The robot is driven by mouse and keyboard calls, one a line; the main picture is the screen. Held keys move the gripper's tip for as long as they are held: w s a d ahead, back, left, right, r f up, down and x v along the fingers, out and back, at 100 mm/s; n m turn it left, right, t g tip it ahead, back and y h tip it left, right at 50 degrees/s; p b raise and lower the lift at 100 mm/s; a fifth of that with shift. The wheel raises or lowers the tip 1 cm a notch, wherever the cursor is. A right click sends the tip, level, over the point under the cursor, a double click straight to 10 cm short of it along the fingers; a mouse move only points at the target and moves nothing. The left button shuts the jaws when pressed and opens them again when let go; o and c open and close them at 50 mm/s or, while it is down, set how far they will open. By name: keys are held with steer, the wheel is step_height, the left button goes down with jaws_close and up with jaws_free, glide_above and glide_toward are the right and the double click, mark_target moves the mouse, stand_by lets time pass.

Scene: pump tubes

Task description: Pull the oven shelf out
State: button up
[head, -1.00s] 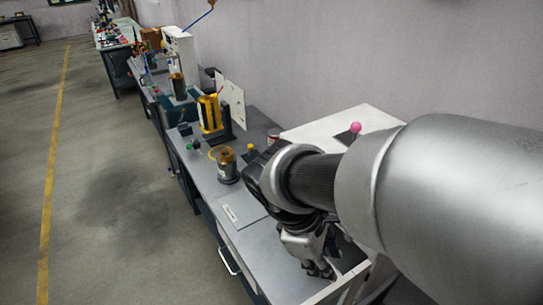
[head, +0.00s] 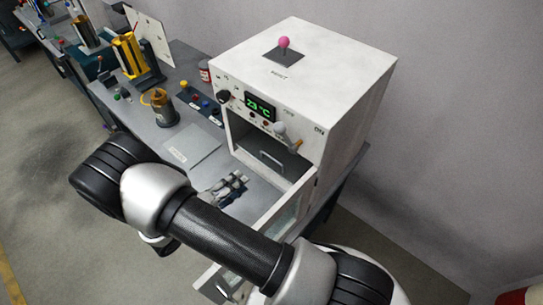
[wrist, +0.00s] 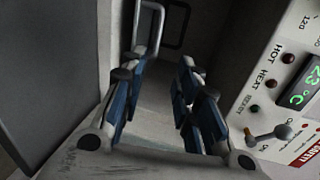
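The white oven (head: 352,105) stands on the bench in the head view, with its door (head: 290,212) swung open toward me. Inside its dark opening is the shelf, with a metal handle (head: 272,160) at its front. My gripper (head: 240,179) is in front of the opening, apart from the handle. In the wrist view my gripper (wrist: 163,75) is open, its blue-padded fingers spread with nothing between them. A metal handle (wrist: 150,22) shows beyond the fingertips there. My arm hides part of the door and bench in the head view.
The oven's control panel (wrist: 290,95) with a toggle switch is close right of my fingers in the wrist view. A grey plate (head: 192,147), an amber jar (head: 163,108) and a yellow-framed device (head: 131,55) are on the bench left of the oven.

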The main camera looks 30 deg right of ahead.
steer(key=b, duration=0.3)
glide_toward(273, 158)
steer(key=x, duration=1)
steer(key=shift+w+f, duration=0.15)
steer(key=shift+f, duration=0.15)
steer(key=shift+c, duration=0.5)
jaws_close()
